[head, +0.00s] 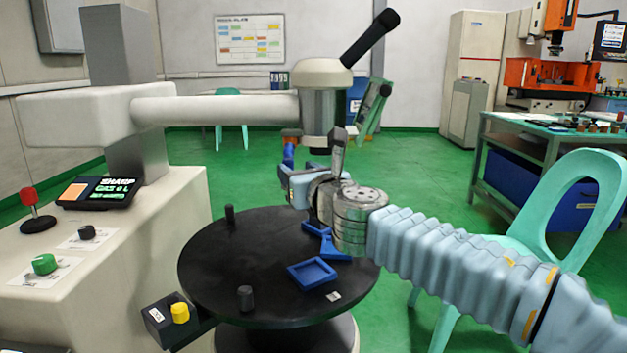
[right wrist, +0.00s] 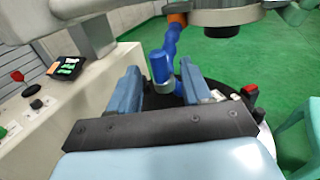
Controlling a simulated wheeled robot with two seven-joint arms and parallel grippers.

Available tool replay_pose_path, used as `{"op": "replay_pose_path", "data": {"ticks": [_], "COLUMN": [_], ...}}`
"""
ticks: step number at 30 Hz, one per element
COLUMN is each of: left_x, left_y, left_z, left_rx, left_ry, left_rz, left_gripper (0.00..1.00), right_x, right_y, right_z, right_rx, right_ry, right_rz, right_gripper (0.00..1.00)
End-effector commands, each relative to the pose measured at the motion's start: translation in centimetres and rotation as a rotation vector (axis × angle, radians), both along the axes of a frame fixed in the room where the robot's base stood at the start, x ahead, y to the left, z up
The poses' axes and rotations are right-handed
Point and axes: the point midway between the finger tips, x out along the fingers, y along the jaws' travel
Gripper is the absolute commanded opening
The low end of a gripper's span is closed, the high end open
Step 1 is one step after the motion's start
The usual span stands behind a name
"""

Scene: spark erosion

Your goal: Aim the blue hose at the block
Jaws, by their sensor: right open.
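The blue hose (head: 288,155) hangs below an orange fitting (head: 291,137) beside the machine head, partly hidden by my right gripper. In the right wrist view the segmented blue hose (right wrist: 172,42) comes down from the orange fitting, with a thick blue cylinder (right wrist: 159,66) in front of it. My right gripper (head: 292,182) is open above the round black table. I cannot make out the block in either view. My left gripper is not in view.
The round black table (head: 225,275) carries a blue square frame (head: 311,273), a blue angled piece (head: 328,243) and dark knobs (head: 245,297). The machine head (head: 323,100) overhangs it. A control console (head: 110,245) stands left, a green chair (head: 575,190) right.

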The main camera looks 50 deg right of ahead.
Motion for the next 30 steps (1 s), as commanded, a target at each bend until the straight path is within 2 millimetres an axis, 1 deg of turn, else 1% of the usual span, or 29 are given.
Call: {"op": "replay_pose_path", "data": {"ticks": [1, 6, 9, 12, 16, 30], "left_x": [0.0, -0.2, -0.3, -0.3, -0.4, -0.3], "left_y": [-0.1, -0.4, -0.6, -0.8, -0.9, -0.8], "left_z": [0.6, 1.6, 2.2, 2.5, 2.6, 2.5], "left_rx": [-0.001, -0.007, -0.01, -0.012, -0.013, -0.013], "left_ry": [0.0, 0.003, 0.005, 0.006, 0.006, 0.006], "left_rz": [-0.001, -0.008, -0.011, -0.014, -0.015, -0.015], "left_gripper": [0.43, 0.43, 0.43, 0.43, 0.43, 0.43], "right_x": [-1.3, -4.8, -6.3, -7.2, -7.7, -7.7], "right_y": [0.5, 2.2, 2.9, 3.4, 3.6, 3.6], "right_z": [0.4, 0.4, 0.3, 0.2, 0.0, -0.1], "right_rx": [0.001, -0.001, 0.0, 0.001, 0.0, 0.001], "right_ry": [-0.003, 0.0, 0.001, 0.002, 0.002, 0.002], "right_rz": [-0.003, -0.004, -0.004, -0.002, -0.001, -0.001], "right_gripper": [0.48, 0.48, 0.48, 0.48, 0.48, 0.48]}}
